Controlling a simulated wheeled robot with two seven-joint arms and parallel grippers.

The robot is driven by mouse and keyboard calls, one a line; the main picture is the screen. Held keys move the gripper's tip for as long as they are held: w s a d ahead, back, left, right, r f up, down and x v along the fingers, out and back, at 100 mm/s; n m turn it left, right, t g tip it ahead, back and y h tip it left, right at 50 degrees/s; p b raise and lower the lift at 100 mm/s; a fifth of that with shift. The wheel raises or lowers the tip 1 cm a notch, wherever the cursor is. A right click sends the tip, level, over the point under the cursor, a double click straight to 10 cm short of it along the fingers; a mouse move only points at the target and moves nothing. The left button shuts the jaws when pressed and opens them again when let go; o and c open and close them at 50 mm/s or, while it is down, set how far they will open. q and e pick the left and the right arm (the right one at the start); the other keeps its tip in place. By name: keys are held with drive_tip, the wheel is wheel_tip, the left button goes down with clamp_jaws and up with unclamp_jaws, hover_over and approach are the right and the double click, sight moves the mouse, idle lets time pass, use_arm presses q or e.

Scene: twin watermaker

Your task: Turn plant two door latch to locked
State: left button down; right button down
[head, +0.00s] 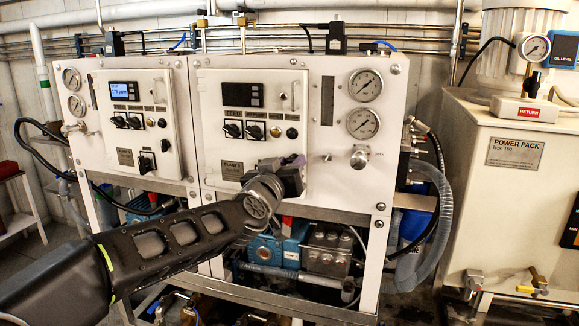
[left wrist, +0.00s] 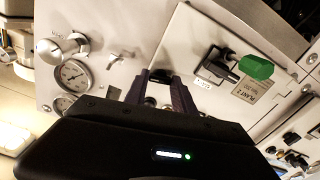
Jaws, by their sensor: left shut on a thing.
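The plant two door (head: 245,120) is a pale panel door in the right half of the white cabinet, and it looks closed. My left gripper (head: 293,168) reaches its lower right edge. In the left wrist view the dark fingers (left wrist: 166,82) close together at the door's edge, on the plant two door latch. The latch is mostly hidden between the fingers and behind the gripper body, so its angle cannot be told. My right gripper is not in view.
A small metal valve handle (left wrist: 122,57), a round knob (left wrist: 65,48) and a gauge (left wrist: 73,75) stand out from the panel beside the gripper. Plant one's door (head: 130,155) is to the left. The power pack (head: 515,185) stands at the right.

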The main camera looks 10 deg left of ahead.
use_arm(q)
drive_tip(key=n+b, duration=0.1)
drive_tip(key=n, duration=0.3)
drive_tip(key=shift+n+b, duration=1.6)
drive_tip(key=shift+n, duration=4.2)
drive_tip(key=c, duration=1)
unclamp_jaws()
drive_tip(key=shift+c, duration=0.2)
